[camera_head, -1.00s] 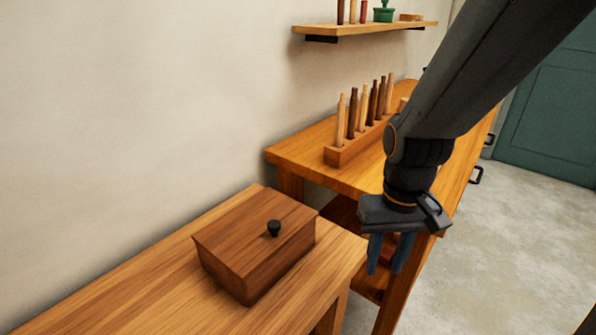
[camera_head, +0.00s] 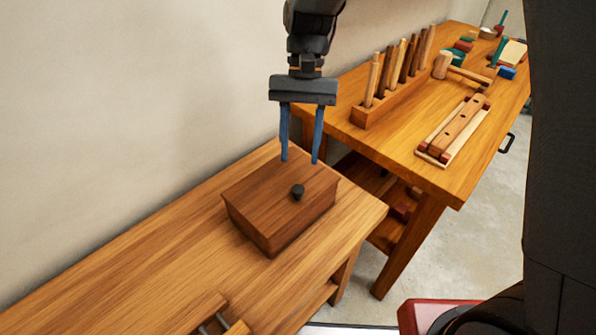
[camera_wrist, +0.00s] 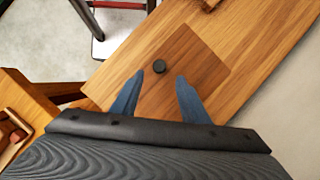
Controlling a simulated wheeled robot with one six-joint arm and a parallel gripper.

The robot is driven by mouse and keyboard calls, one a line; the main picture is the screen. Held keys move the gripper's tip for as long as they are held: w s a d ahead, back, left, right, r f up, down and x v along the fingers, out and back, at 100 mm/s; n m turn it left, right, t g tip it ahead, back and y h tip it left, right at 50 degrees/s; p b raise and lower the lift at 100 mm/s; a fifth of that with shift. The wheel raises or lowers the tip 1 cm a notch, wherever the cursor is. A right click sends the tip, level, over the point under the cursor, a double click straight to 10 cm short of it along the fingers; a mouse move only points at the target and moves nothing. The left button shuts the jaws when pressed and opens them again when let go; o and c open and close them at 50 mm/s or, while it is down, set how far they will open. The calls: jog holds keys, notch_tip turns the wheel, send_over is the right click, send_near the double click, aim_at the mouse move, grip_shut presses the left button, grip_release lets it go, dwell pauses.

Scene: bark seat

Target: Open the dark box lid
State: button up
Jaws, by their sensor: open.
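The dark brown wooden box (camera_head: 262,222) stands on a low wooden bench, its lid (camera_head: 265,187) closed. A small black knob (camera_head: 298,192) sits on the lid near one edge. My gripper (camera_head: 299,162) is open and empty, its blue fingers pointing down above the back part of the lid. In the wrist view the knob (camera_wrist: 159,66) lies beyond the open fingertips (camera_wrist: 160,73), roughly midway between them, and the lid (camera_wrist: 185,62) spreads around it. The fingers do not appear to touch the knob.
The low bench (camera_head: 130,265) has clear room left of the box. A higher workbench (camera_head: 380,145) stands behind right, with a rack of wooden-handled tools (camera_head: 390,97) and a mallet (camera_head: 445,68). A plain wall is close behind the box.

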aim_at(298, 188)
jog(key=p+x, duration=0.1)
jog(key=x, duration=0.6)
grip_shut()
